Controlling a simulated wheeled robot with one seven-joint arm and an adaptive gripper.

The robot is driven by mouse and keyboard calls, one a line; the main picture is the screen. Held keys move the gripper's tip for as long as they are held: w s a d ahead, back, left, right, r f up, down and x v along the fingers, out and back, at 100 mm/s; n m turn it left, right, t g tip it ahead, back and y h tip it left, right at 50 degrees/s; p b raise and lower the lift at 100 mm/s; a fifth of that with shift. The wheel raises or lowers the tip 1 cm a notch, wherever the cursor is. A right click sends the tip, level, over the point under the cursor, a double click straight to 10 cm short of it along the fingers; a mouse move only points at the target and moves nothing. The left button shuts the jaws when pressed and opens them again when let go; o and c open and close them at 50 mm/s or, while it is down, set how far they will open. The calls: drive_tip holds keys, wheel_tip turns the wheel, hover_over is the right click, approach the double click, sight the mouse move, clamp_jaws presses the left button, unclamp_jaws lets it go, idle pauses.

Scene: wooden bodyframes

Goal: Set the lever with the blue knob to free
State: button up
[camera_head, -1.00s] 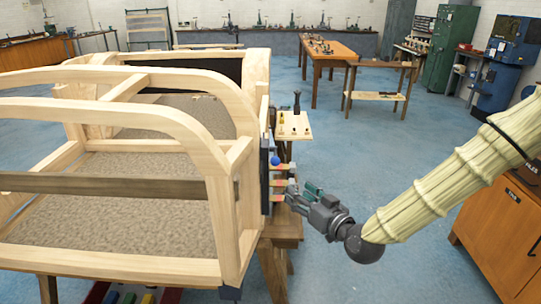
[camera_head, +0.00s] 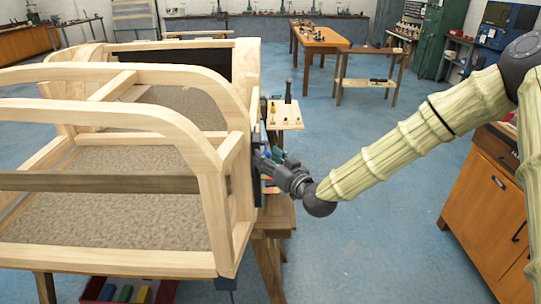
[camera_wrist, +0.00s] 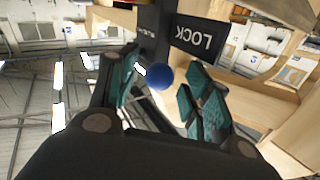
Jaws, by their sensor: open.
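The blue knob (camera_wrist: 159,76) shows between my gripper's two fingers in the wrist view. My gripper (camera_wrist: 161,88) is open, its green pads on either side of the knob, with a gap to the right pad. Whether either pad touches it, I cannot tell. A dark plate reading LOCK (camera_wrist: 201,38) is just beyond the knob to the right. Another dark plate (camera_wrist: 148,33) with small, hard-to-read lettering is left of it. In the head view, my gripper (camera_head: 268,160) is at the right side of the wooden bodyframe (camera_head: 208,170), covering most of the lever. The lever's arm is hidden.
A small shelf (camera_head: 285,122) with tools stands just behind my gripper. A wooden trestle (camera_head: 272,218) is below it. A red bin (camera_head: 92,289) with coloured blocks lies under the frame. Open blue floor (camera_head: 380,225) is at the right.

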drive_tip(key=shift+w+a, duration=0.1)
drive_tip(key=shift+w, duration=0.15)
